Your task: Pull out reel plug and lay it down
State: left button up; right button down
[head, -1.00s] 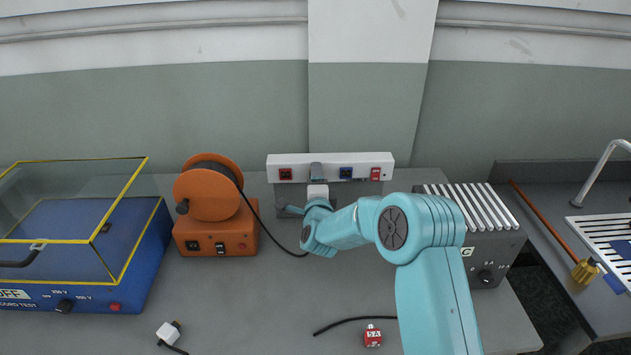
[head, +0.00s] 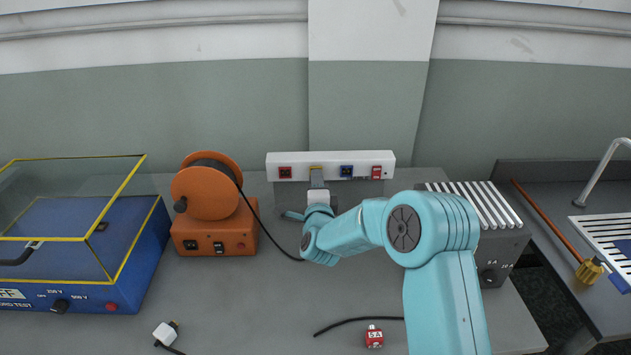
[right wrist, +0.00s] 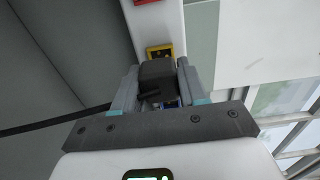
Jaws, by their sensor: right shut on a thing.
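My right gripper (head: 317,181) is at the white socket strip (head: 412,159) against the wall. In the right wrist view its two fingers (right wrist: 158,76) are shut on the dark reel plug (right wrist: 158,88). The plug is just in front of the yellow socket (right wrist: 160,50), whose face shows past it; I cannot tell whether its pins are fully clear. In the head view the yellow socket (head: 315,168) shows above the gripper, which hides most of the plug. The orange cable reel (head: 205,195) stands to the left, its black cord (head: 266,232) running behind my arm. My left gripper is not in view.
A white plug (head: 165,333) and a red plug (head: 374,337) lie in front.

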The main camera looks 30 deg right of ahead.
jog(key=shift+s+a+r, duration=0.1)
jog(key=shift+s+a, duration=0.2)
jog(key=shift+s, duration=0.15)
jog(key=shift+b+v, duration=1.05)
jog(key=shift+v, duration=0.1)
jog(key=shift+s, duration=0.15)
